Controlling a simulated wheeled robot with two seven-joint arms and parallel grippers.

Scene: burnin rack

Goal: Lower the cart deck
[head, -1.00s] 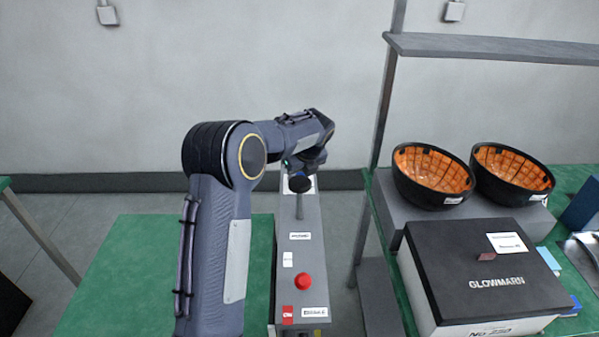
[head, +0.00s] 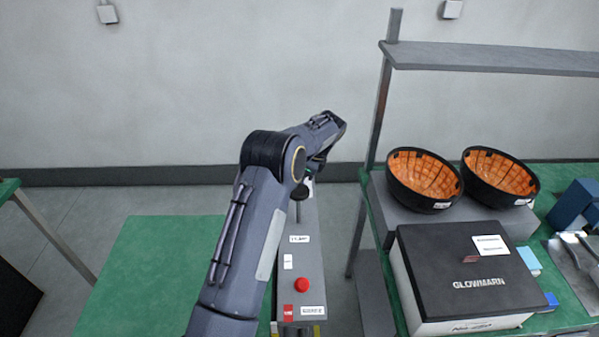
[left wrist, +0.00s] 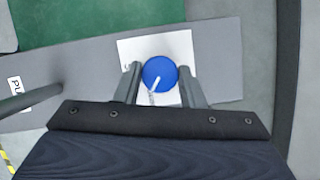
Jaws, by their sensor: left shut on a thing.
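A narrow grey control panel (head: 312,262) stands in the middle of the head view. It carries a red button (head: 301,285), labels and a black-knobbed lever (head: 300,209). In the left wrist view a round blue knob (left wrist: 156,82) with a white pointer line sits on a white label plate (left wrist: 130,48). My left gripper (left wrist: 160,71) is shut on the blue knob, one finger at each side. In the head view my left arm hides the knob. A flat green surface (head: 150,270) beside the panel may be the cart deck. My right gripper is out of view.
A green-topped bench with a grey shelf (head: 490,58) stands on the right. It holds two black bowls with orange linings (head: 425,178) (head: 503,177) and a black-lidded box (head: 468,268). Another green table edge (head: 8,190) shows at far left. The green surface is bare.

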